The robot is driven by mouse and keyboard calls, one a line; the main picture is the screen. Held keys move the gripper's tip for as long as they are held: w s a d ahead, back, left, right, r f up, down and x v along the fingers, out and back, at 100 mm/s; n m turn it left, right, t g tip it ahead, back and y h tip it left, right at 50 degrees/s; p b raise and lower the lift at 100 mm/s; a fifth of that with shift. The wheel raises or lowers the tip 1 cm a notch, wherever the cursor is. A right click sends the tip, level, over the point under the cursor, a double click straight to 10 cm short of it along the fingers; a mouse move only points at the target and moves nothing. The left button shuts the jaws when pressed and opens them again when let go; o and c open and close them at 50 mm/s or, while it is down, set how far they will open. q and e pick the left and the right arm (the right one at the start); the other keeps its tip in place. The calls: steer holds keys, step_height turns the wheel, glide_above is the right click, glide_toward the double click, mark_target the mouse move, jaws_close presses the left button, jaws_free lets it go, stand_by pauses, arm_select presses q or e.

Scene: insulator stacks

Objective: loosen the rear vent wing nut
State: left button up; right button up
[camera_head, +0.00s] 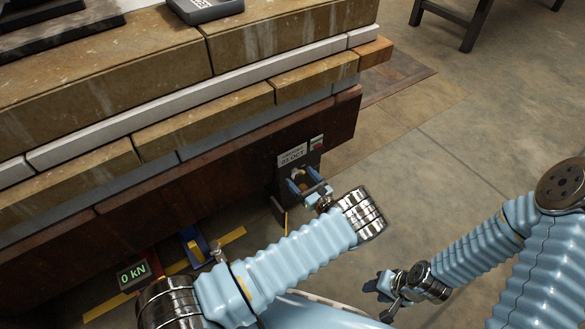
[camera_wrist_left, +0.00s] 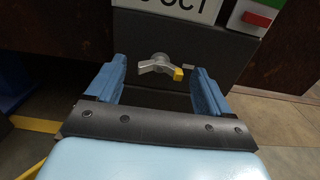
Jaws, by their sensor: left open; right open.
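The wing nut (camera_wrist_left: 160,65) shows in the left wrist view as a grey metal piece with one yellow-tipped wing, on the face of a dark box (camera_wrist_left: 208,48). In the head view the dark box (camera_head: 283,176) stands against the stack's side. My left gripper (camera_head: 304,182) is open in front of it; in the left wrist view its two blue fingers (camera_wrist_left: 157,88) stand either side of the wing nut, apart from it. Whether this is the rear vent nut I cannot tell. My right gripper (camera_head: 381,288) is open and empty over the floor at lower right.
The box carries a label (camera_head: 293,155) reading OCT and a red-and-green tag (camera_head: 316,142). Stacked slabs (camera_head: 240,95) rise behind. A "0 kN" display (camera_head: 134,274), a blue-and-yellow part (camera_head: 194,245) and yellow floor tape (camera_head: 233,236) lie left.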

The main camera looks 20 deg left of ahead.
arm_select(q)
steer(key=shift+w+a, duration=0.3)
steer(key=shift+a, duration=0.05)
steer(key=c, duration=1)
steer(key=shift+c, duration=0.2)
